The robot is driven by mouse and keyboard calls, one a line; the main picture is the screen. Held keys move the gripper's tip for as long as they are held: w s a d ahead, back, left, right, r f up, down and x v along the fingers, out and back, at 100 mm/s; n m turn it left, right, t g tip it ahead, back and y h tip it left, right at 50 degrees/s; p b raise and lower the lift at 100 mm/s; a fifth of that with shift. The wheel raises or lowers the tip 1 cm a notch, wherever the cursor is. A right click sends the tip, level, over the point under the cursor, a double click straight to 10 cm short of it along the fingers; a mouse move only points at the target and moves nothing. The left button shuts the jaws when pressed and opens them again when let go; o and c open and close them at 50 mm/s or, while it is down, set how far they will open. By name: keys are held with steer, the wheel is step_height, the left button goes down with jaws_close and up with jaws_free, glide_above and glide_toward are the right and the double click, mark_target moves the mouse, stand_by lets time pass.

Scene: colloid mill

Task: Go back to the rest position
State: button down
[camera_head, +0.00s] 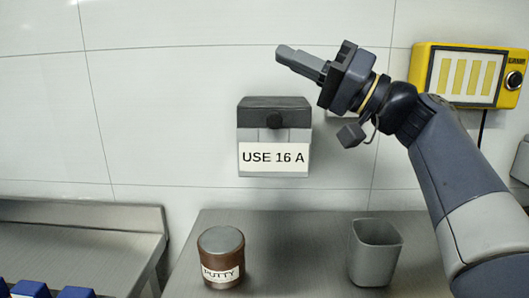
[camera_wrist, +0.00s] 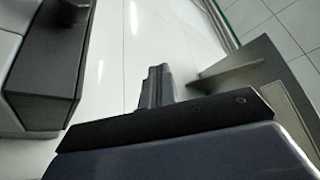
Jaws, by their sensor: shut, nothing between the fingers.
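My gripper (camera_head: 287,53) is raised in front of the white tiled wall, above and a little right of the grey box labelled "USE 16 A" (camera_head: 274,158). It points left, and its fingers are together with nothing between them. In the wrist view the closed fingers (camera_wrist: 155,86) stand at the middle, over the dark gripper body. A dark-topped box (camera_wrist: 45,75) is at the left of the wrist view, apart from the fingers.
A brown can labelled "PUTTY" (camera_head: 221,258) and an empty-looking grey bin (camera_head: 375,254) stand on the metal table (camera_head: 300,245). A yellow panel (camera_head: 465,75) hangs at the upper right, behind my arm. Blue objects (camera_head: 30,289) sit at the lower left.

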steer(key=shift+w+r+m+t+h+p, duration=0.35)
steer(key=shift+r+m+p, duration=0.3)
steer(key=shift+p, duration=0.8)
steer(key=shift+w+r+m+t+h+p, duration=0.2)
steer(key=shift+w+r+m+p, duration=0.25)
steer(key=shift+m+p, duration=0.7)
steer(key=w+r+m+h+p, duration=0.1)
steer(key=w+m+p, duration=0.1)
steer(key=p, duration=0.5)
steer(key=w+m+h+p, duration=0.1)
steer(key=w+m+p, duration=0.1)
steer(key=p, duration=0.5)
steer(key=w+r+m+h+p, duration=0.1)
steer(key=w+m+p, duration=0.1)
steer(key=p, duration=0.6)
steer(key=shift+w+d+r+m+t+h, duration=0.15)
steer(key=shift+w+r+m+t+h, duration=0.15)
steer(key=shift+m, duration=0.3)
steer(key=shift+w+p, duration=0.15)
steer(key=shift+p, duration=0.4)
steer(key=shift+w+f+m+p, duration=0.1)
steer(key=shift+f+m+p, duration=0.1)
steer(key=shift+m+p, duration=0.1)
steer(key=shift+r, duration=0.1)
